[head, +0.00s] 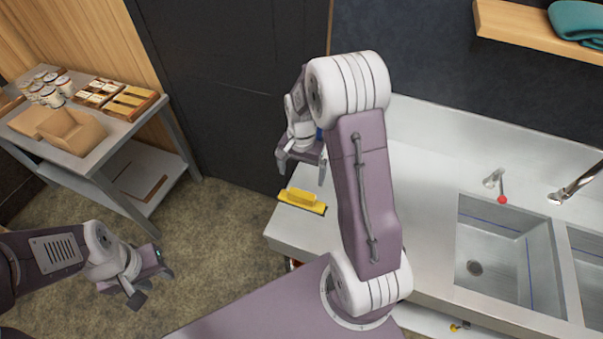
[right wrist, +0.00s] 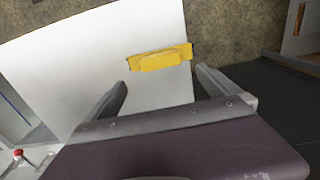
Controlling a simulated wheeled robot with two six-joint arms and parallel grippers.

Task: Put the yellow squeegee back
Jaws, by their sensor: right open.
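The yellow squeegee (head: 302,199) lies on the left end of the steel counter (head: 425,215), close to its edge. It also shows in the right wrist view (right wrist: 160,58), just beyond the fingertips and lying across the gap between them. My right gripper (head: 302,173) is open and empty, above and behind the squeegee in the head view; the right wrist view shows its two fingers spread (right wrist: 162,80). My left gripper (head: 153,287) hangs over the floor at lower left, its fingers apart with nothing seen between them.
Two sink basins (head: 505,255) with taps (head: 575,185) are at the right. A wall shelf (head: 530,32) holds a teal cloth (head: 578,20). A steel table (head: 110,150) with jars and boxes stands at the left. A blue thing (head: 319,133) is mostly hidden behind my right arm.

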